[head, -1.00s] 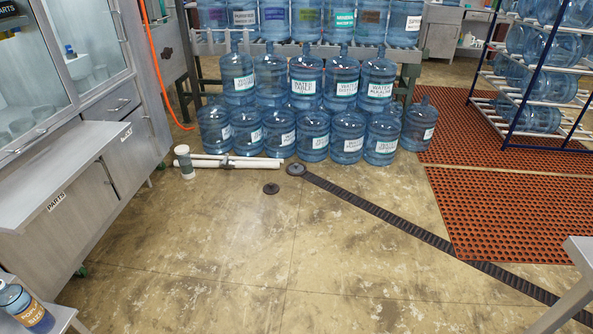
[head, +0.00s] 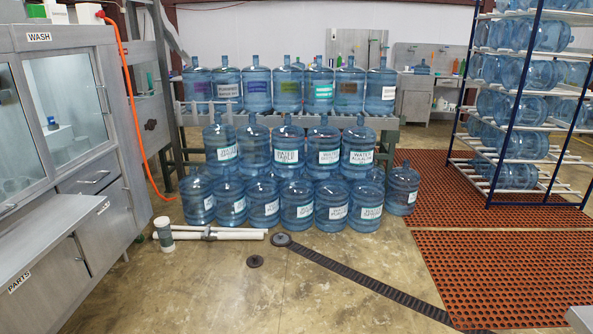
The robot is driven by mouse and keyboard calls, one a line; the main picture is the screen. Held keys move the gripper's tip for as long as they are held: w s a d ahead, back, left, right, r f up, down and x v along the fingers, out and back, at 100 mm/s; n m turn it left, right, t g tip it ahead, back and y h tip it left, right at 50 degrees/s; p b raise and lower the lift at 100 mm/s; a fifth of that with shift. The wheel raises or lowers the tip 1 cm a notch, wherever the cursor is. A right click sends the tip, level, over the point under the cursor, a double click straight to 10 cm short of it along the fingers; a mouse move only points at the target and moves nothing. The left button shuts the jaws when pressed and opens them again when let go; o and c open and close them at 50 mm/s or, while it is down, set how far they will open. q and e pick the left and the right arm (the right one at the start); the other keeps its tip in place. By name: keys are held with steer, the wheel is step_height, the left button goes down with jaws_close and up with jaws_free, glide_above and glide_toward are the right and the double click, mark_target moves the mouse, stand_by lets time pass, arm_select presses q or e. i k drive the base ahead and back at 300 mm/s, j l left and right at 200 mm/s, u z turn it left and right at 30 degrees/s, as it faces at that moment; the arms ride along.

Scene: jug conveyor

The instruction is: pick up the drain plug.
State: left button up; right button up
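The drain plug (head: 255,261) looks like a small dark disc with a raised knob, lying on the concrete floor in the head view. It sits just left of the round end (head: 281,240) of a dark drain channel (head: 365,285) and is apart from it. Nothing covers the plug. Neither of my grippers shows in the head view.
A steel cabinet (head: 70,220) stands at left. Red rubber mats (head: 490,275) and a jug rack (head: 515,115) are at right. The front floor is clear.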

mark_target(280, 238)
steer(key=i, duration=3.8)
